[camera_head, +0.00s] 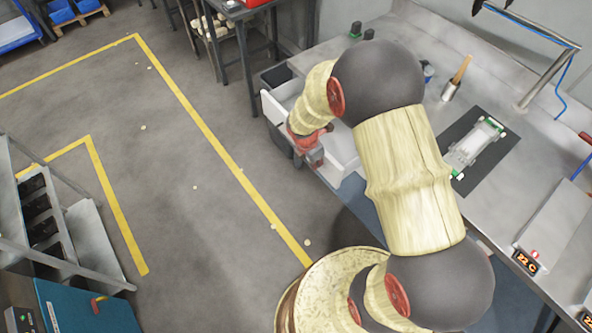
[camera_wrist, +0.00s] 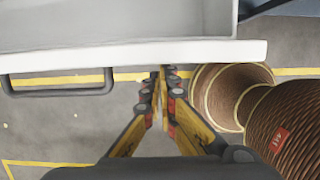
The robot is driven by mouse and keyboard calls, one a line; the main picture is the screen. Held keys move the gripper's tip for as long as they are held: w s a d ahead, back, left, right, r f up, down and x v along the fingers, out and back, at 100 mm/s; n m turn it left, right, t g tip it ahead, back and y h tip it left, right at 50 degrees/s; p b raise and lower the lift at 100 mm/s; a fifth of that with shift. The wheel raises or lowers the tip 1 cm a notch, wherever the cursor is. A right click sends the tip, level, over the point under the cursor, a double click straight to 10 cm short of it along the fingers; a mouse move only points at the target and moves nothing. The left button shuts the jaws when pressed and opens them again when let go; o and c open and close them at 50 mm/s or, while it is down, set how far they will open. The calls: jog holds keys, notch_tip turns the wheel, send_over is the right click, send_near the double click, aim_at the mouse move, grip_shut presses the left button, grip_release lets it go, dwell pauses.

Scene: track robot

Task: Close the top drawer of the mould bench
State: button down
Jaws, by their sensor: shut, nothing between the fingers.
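The white top drawer (camera_head: 343,148) of the steel mould bench (camera_head: 400,20) stands pulled out from the bench's front in the head view; my arm hides part of it. In the wrist view, the drawer's pale front (camera_wrist: 110,58) runs across the upper part, with its grey inside above and a dark bar handle (camera_wrist: 60,91) at lower left. My gripper (camera_wrist: 162,72) is shut and empty, its fingertips close to the front's lower edge, right of the handle. I cannot tell whether they touch. In the head view my gripper (camera_head: 312,157) is beside the drawer, partly hidden.
A dark mat (camera_head: 500,155) with a clear mould-like piece lies on the bench top, near a metal cup (camera_head: 448,91). A grey rack (camera_head: 88,240) and a blue cabinet (camera_head: 85,307) stand at lower left. The yellow-lined floor (camera_head: 190,190) between is mostly free.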

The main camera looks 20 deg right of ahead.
jog(key=p, duration=0.6)
send_over(343, 155)
jog(key=shift+w+d, duration=0.1)
